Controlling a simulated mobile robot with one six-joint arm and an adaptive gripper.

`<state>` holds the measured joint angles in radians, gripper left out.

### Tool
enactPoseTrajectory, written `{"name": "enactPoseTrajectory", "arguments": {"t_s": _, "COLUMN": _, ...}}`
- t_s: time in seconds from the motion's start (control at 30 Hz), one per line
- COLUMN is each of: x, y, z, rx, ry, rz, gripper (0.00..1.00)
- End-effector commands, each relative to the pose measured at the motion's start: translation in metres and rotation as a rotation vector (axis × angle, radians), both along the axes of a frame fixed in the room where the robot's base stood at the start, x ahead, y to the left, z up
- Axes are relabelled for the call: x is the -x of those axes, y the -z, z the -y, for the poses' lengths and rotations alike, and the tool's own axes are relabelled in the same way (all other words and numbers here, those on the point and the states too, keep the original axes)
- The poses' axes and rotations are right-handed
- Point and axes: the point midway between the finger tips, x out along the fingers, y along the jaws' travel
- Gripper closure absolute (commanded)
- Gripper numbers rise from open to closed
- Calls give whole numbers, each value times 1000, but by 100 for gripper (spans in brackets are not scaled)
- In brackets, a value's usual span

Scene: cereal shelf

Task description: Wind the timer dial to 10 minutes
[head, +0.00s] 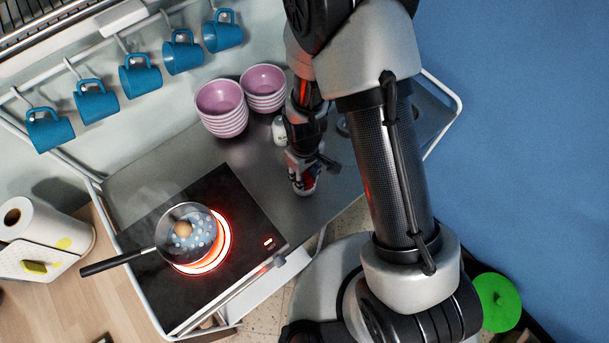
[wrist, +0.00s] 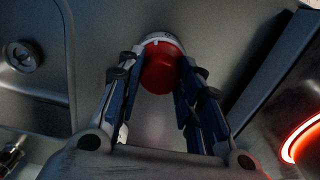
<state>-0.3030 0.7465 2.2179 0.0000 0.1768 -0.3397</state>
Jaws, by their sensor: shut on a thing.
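The timer (wrist: 163,40) has a white ring with marks and a red part (wrist: 160,70) facing the wrist camera. In the wrist view my gripper (wrist: 162,72) has its two fingers closed on either side of the red part. In the head view my gripper (head: 303,178) is low over the metal counter, right of the hob, with a white and red bit of the timer (head: 303,187) showing at its tip. The dial's marks are too small to read, so its setting cannot be told.
A pot (head: 192,235) with an egg in bubbling water stands on the glowing black hob (head: 236,200). Two stacks of pink bowls (head: 221,104) stand behind my gripper. Blue mugs (head: 140,75) hang on a rail. A paper roll (head: 25,225) is at the far left. Counter between hob and gripper is clear.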

Motion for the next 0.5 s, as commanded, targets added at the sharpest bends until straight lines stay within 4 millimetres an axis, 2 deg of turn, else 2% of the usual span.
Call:
{"name": "enactPoseTrajectory", "arguments": {"t_s": 0.2, "x": 2, "y": 2, "z": 1, "rx": 1, "ry": -175, "rz": -4, "gripper": 82}}
{"name": "enactPoseTrajectory", "arguments": {"t_s": 0.5, "x": 2, "y": 1, "z": 1, "rx": 1, "ry": -191, "rz": -4, "gripper": 82}}
